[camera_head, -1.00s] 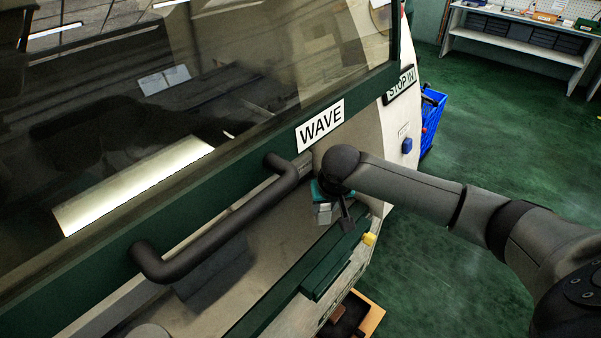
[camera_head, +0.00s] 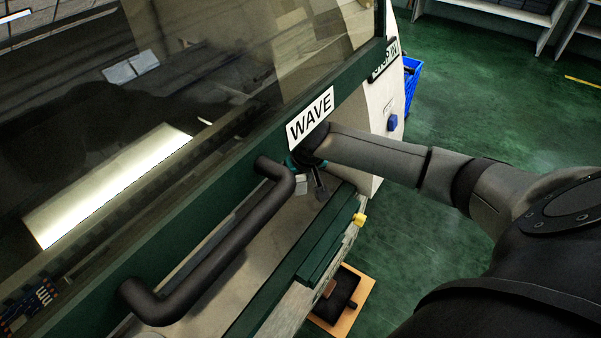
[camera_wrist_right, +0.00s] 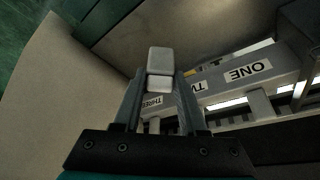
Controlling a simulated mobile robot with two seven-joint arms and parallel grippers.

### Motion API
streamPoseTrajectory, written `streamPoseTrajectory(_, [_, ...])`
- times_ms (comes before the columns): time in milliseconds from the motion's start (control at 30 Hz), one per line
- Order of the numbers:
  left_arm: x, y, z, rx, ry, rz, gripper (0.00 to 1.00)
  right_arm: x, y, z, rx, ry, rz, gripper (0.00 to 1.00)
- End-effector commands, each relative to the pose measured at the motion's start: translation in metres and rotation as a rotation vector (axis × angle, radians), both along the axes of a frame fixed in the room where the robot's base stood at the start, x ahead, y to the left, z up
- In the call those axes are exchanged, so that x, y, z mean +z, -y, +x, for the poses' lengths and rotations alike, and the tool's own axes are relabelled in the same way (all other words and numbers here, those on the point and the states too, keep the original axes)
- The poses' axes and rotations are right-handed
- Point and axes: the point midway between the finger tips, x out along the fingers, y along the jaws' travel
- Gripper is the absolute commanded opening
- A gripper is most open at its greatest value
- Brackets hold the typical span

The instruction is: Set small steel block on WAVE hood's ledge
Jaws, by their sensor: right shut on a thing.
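The small steel block (camera_wrist_right: 160,62) is a pale grey block held between the fingertips of my right gripper (camera_wrist_right: 159,84) in the right wrist view. In the head view my right gripper (camera_head: 309,183) is just below the WAVE sign (camera_head: 311,118), by the right end of the black hood handle (camera_head: 215,245). Part of the block (camera_head: 301,187) shows there, mostly hidden by my wrist. The hood (camera_head: 235,150) has a dark green frame and a large window. I cannot clearly make out its ledge or whether the block touches anything. My left gripper is not in view.
A grey bar (camera_wrist_right: 225,82) with labels ONE, TWO and THREE runs beside the gripper in the wrist view. A green rail (camera_head: 325,240) with a yellow knob (camera_head: 359,219) lies in front. Green floor (camera_head: 480,110) is open at right.

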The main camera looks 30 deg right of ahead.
Motion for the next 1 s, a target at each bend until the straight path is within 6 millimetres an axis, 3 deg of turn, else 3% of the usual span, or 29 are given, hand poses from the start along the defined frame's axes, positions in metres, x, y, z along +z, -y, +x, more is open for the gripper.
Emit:
streamPoseTrajectory(100, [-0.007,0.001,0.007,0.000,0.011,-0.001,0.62,-0.020,-0.001,-0.002,0.000,-0.006,0.002,0.00])
streamPoseTrajectory(400, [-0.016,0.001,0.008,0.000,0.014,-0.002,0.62,-0.049,-0.001,-0.001,0.000,-0.004,0.002,0.00])
streamPoseTrajectory(1000, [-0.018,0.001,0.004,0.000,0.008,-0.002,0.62,-0.056,0.000,-0.001,0.000,-0.003,0.001,0.00])
